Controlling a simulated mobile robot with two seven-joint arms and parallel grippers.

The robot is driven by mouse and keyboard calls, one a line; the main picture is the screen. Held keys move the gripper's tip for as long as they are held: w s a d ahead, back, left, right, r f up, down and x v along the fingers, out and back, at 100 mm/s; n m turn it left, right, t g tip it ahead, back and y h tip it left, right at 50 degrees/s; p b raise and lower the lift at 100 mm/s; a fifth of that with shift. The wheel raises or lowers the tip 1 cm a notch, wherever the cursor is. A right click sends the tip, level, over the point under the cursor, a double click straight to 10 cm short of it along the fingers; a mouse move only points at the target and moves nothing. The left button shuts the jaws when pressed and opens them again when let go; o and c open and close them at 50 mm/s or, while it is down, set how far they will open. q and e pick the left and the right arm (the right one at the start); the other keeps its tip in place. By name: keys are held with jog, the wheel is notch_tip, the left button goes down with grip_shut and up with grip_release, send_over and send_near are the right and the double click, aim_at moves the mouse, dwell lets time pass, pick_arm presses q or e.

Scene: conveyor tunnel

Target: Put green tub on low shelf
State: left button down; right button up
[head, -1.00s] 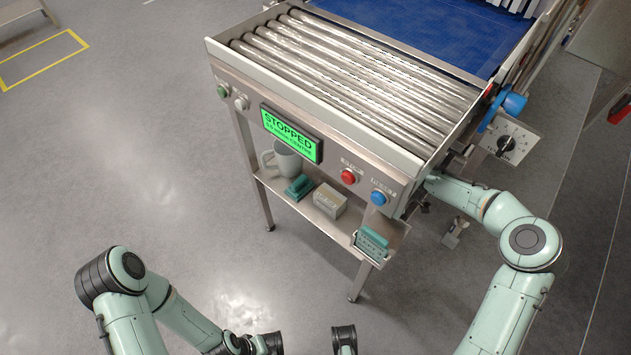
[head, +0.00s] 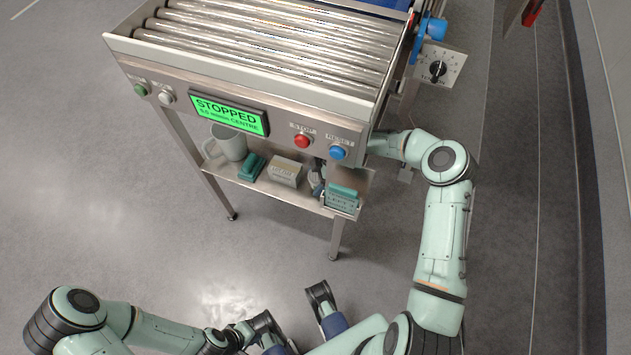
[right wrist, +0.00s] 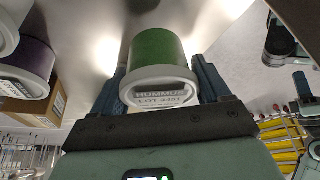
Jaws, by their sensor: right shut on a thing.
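The green tub (right wrist: 158,62) shows in the right wrist view, with a pale end labelled HUMMUS facing the camera. My right gripper (right wrist: 163,88) is shut on it, with one finger on each side. In the head view the right forearm reaches under the right end of the roller conveyor, and the tub cannot be made out there. The low shelf (head: 268,192) lies below the conveyor's front panel. My left gripper (head: 292,312) is open and empty at the bottom of the head view, over the floor, well away from the shelf.
The shelf holds a grey mug (head: 230,143), a teal item (head: 251,167), a small carton (head: 286,172) and a teal-topped box (head: 342,197) at its right end. A purple tub (right wrist: 31,62) shows in the right wrist view. The floor (head: 130,235) left of the shelf is clear.

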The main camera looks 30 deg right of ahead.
jog(key=shift+f, duration=1.35)
jog(key=shift+f, duration=0.15)
jog(key=o, duration=1.5)
jog(key=shift+r, duration=0.2)
jog(key=p+v, duration=0.1)
jog(key=v, duration=1.1)
jog(key=shift+p, duration=0.3)
